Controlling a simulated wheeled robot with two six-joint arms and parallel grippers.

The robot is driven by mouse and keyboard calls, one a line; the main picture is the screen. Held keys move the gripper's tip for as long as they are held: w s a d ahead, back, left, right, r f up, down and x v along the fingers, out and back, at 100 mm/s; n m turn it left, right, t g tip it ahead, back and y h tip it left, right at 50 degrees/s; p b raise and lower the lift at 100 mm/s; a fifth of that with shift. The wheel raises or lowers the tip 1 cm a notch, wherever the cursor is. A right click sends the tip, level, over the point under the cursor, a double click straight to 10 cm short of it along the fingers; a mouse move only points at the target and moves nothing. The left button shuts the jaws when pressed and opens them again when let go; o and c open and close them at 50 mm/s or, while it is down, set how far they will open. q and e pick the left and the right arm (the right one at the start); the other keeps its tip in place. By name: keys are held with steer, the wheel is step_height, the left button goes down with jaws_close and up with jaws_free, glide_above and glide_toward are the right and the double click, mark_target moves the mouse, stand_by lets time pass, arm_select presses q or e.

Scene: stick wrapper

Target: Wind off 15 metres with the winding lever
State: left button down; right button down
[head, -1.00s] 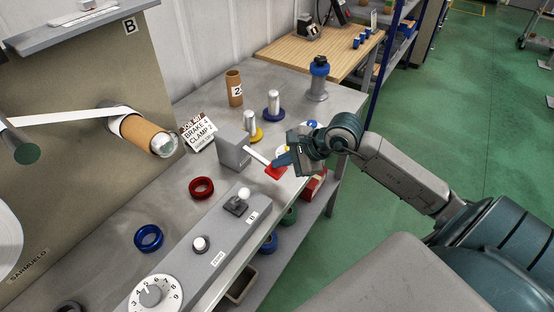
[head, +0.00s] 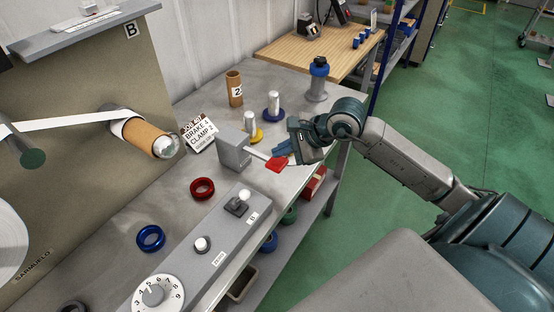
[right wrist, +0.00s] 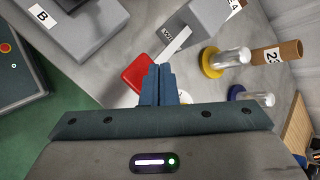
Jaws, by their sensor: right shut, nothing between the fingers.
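The winding lever is a pale arm with a red paddle (head: 277,164) on a grey box (head: 234,149) near the bench's front edge. The red paddle also shows in the right wrist view (right wrist: 138,72), just left of my fingertips. My right gripper (head: 280,152) is shut and empty, beside the paddle on its far side in the head view; I cannot tell whether it touches. A white strip (head: 65,124) runs to a cardboard core (head: 150,138) on the panel's spindle. My left gripper is out of view. No metre counter is readable.
A control strip has a dial (head: 154,293), a knob (head: 202,244) and a white-topped switch (head: 243,197). Red (head: 202,188) and blue (head: 150,238) rings lie on the bench. A job card (head: 198,132), a cardboard tube (head: 234,88) and metal posts stand behind the lever.

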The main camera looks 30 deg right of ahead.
steer(key=shift+r+p, duration=0.95)
steer(key=shift+r, duration=1.55)
